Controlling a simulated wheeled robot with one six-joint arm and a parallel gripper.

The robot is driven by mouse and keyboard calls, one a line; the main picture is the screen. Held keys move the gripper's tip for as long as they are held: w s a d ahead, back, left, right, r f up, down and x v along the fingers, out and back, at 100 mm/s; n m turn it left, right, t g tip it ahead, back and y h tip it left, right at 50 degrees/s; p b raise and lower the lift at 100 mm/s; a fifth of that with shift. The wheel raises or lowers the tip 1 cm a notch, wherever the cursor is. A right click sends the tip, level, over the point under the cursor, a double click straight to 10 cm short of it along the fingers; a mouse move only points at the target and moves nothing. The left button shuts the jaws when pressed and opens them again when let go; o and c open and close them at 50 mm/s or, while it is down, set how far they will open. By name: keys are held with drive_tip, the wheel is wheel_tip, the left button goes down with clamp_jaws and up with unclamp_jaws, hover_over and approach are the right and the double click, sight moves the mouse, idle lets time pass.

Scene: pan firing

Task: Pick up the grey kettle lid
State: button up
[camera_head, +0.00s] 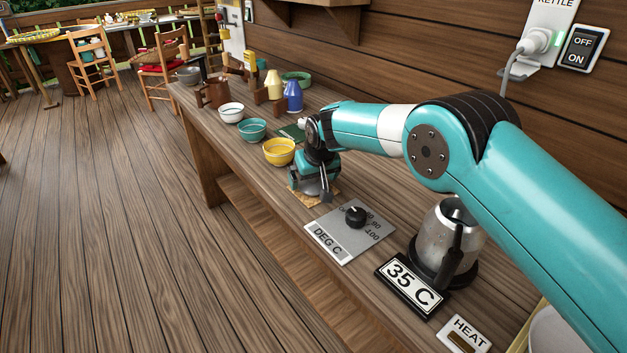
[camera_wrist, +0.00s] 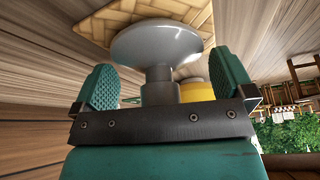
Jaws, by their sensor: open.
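The grey kettle lid (camera_head: 316,187) rests on a small woven mat (camera_head: 333,199) on the bench. In the wrist view the lid's round disc (camera_wrist: 155,45) and its short knob stand between my two teal finger pads. My gripper (camera_wrist: 162,84) is open, with a pad on each side of the knob and a visible gap to both. In the head view my gripper (camera_head: 317,180) is low over the lid and partly hides it. The steel kettle (camera_head: 436,242) stands to the right on a black base, its top uncovered.
A dial plate (camera_head: 338,243) and a 35 C display (camera_head: 410,287) lie in front of the kettle. A yellow bowl (camera_head: 279,152) and teal bowl (camera_head: 252,130) stand behind my gripper. The wooden wall (camera_head: 420,60) bounds the bench.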

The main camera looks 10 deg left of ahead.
drive_tip(key=c, duration=0.7)
drive_tip(key=shift+r, duration=0.1)
drive_tip(key=shift+c, duration=0.2)
wheel_tip(320, 180, up, 19)
drive_tip(key=b, duration=0.1)
drive_tip(key=s+d+f+n+g+y+p, duration=0.15)
drive_tip(key=d+n+p, duration=0.45)
drive_tip(key=d+p, duration=0.7)
drive_tip(key=s+d+r+n+g+p, duration=0.1)
drive_tip(key=s+d+n+p, duration=0.4)
drive_tip(key=s+d, duration=1)
drive_tip(key=shift+s+d+n+g+y+p, duration=0.25)
drive_tip(key=shift+s+n+g+y, duration=0.25)
drive_tip(key=shift+s+g, duration=0.35)
